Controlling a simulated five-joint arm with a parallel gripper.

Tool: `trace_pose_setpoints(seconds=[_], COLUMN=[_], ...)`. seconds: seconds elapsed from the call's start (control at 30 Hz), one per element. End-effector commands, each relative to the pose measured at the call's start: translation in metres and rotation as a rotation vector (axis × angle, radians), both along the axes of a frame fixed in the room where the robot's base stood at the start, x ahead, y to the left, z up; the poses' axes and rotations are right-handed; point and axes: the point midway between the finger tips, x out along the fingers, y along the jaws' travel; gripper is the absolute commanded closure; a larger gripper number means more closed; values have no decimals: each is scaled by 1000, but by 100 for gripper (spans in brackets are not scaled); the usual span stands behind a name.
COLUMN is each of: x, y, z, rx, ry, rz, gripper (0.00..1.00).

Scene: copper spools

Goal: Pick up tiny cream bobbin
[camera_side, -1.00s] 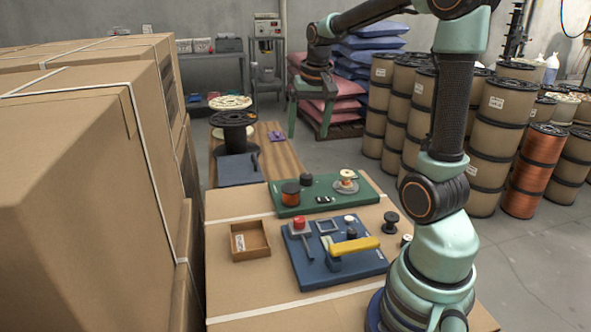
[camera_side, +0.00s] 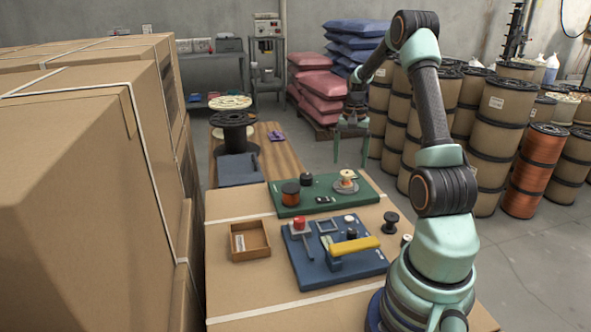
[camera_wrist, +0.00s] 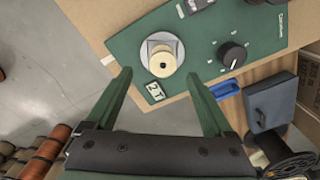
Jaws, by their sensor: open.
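A small cream bobbin (camera_side: 347,175), with a coppery band, stands on a grey dish (camera_side: 340,188) at the right of the green board (camera_side: 317,205). In the wrist view the cream bobbin (camera_wrist: 163,63) is seen from above on its grey base (camera_wrist: 150,44), near the board's edge. My gripper (camera_side: 350,160) is open and empty, above and behind the bobbin in the side view. In the wrist view the gripper's (camera_wrist: 158,76) fingers point toward the board, with the bobbin appearing between and just beyond the tips, apart from them.
In front lie a blue board (camera_side: 320,270) with a yellow handle (camera_side: 355,245) and an open box (camera_side: 262,251). A black spool (camera_side: 390,223) stands right. Tall cartons (camera_side: 75,200) rise at left.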

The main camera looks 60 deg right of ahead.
Motion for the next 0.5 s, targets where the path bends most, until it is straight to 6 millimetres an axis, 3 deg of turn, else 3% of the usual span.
trace_pose_setpoints(seconds=[0.17, 0.5], x=[1, 4], y=[1, 2], z=[-12, -54], rx=[2, 1], ry=[1, 1], rz=[1, 2], gripper=[13, 13])
